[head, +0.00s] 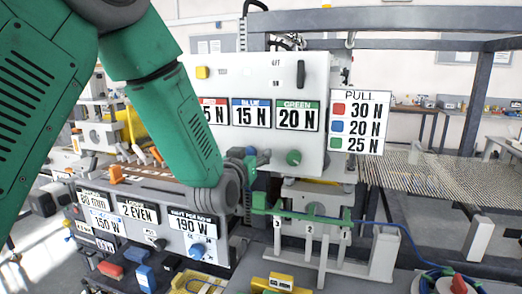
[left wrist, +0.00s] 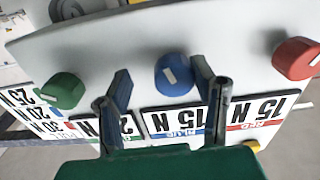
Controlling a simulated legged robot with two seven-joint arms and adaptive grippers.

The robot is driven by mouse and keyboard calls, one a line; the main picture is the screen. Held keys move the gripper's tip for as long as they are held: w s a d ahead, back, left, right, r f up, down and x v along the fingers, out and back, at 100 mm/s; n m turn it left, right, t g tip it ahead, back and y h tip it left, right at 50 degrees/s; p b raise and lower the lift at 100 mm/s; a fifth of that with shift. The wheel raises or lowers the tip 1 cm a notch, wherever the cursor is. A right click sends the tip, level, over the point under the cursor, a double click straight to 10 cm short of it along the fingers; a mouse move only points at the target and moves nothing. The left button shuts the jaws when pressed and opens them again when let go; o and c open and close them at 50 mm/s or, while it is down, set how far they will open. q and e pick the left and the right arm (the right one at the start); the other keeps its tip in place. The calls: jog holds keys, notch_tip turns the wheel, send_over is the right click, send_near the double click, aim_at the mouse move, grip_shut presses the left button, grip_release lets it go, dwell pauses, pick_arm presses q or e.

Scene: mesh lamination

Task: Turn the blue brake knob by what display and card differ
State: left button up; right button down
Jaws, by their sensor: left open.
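The blue brake knob (left wrist: 174,74) sits on the white panel (left wrist: 125,45) between the green knob (left wrist: 62,90) and the red knob (left wrist: 296,58). My left gripper (left wrist: 160,72) is open, its fingers on either side of the blue knob; contact cannot be told. In the head view my left gripper (head: 249,160) is at the panel's lower edge, left of the green knob (head: 294,157), and largely covers the blue knob. The blue display (head: 251,113) reads 15 N. The PULL card (head: 360,122) gives blue 20 N, red 30 N, green 25 N. My right gripper is out of view.
The green display (head: 298,116) reads 20 N; the red display (left wrist: 258,111) reads 15 N. A green bar (head: 300,216) with numbered hangers lies below the panel. A control box (head: 165,226) reading 190 W stands at lower left. A mesh web (head: 440,172) stretches to the right.

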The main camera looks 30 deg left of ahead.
pick_arm(q)
jog(key=shift+w+a, duration=0.1)
jog(key=shift+a, duration=0.15)
jog(key=shift+a+f, duration=0.1)
jog(key=shift+a, duration=0.25)
jog(key=shift+a+f, duration=0.1)
jog(key=shift+a, duration=0.5)
jog(key=c, duration=0.5)
jog(key=shift+d, duration=0.25)
grip_shut()
jog(key=shift+w+d, duration=0.1)
jog(key=shift+d, duration=0.4)
jog(key=shift+a, duration=0.4)
jog(key=shift+n, duration=0.4)
jog(key=shift+d+n+b, duration=0.15)
jog(key=shift+n+b, duration=0.45)
jog(key=shift+n, duration=0.4)
jog(key=shift+n+b, duration=0.9)
jog(key=shift+n, duration=1.2)
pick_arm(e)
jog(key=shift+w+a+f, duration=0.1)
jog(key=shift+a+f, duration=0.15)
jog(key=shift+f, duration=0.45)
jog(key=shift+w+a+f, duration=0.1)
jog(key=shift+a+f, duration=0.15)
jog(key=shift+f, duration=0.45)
